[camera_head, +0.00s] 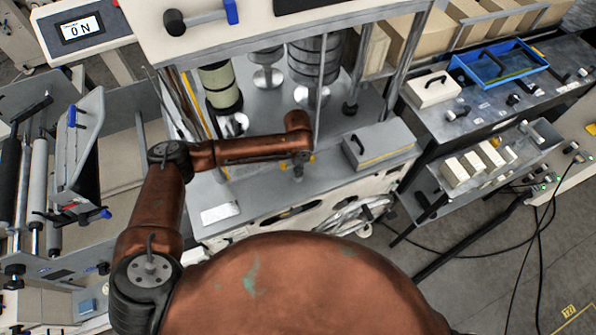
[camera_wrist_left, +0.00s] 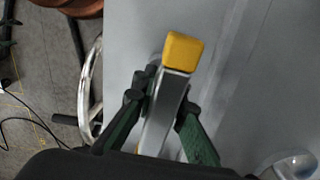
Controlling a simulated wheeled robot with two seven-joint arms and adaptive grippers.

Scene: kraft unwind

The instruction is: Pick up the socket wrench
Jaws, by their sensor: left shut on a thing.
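The socket wrench (camera_wrist_left: 172,88), grey with a yellow end, lies between the two dark green fingers of my left gripper (camera_wrist_left: 166,100) in the left wrist view. The fingers are shut on it from both sides, and its yellow end sticks out past them. In the head view my left gripper (camera_head: 298,172) is small, at the end of the copper arm, over the grey machine deck (camera_head: 258,190). The wrench is mostly hidden there. I cannot tell whether it touches the deck. My right gripper is not in view.
A grey box with a yellow stripe (camera_head: 380,143) stands on the deck just right of the gripper. Rolls and metal posts (camera_head: 315,65) stand behind it. A blue tray (camera_head: 498,63) is at the upper right. Cables lie on the floor at right.

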